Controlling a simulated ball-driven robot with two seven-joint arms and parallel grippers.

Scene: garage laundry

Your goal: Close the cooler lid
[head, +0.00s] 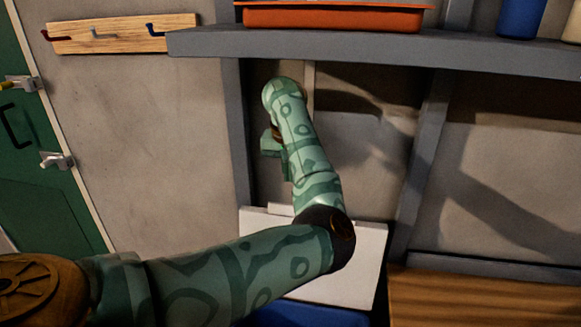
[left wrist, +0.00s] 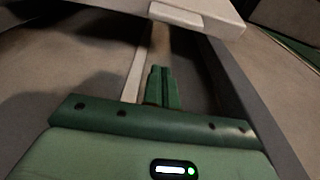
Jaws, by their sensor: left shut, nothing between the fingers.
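The cooler's white lid (head: 363,262) stands raised at the bottom middle of the head view, in front of the wall. Part of the blue cooler body (head: 312,316) shows below it at the picture's bottom edge. My left arm crosses in front of the lid and hides its middle. My left gripper (head: 270,144) is above the lid's top edge, near the wall, partly hidden by my wrist. In the left wrist view its fingers (left wrist: 162,88) are together and empty, and the white lid (left wrist: 218,22) crosses the top, apart from them. My right gripper is not in view.
A grey shelf (head: 390,52) with an orange tray (head: 335,17) and a blue container (head: 521,17) overhangs the area. A grey upright (head: 420,160) stands to the right. A wooden surface (head: 480,298) lies at lower right. A green door (head: 45,190) is at left.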

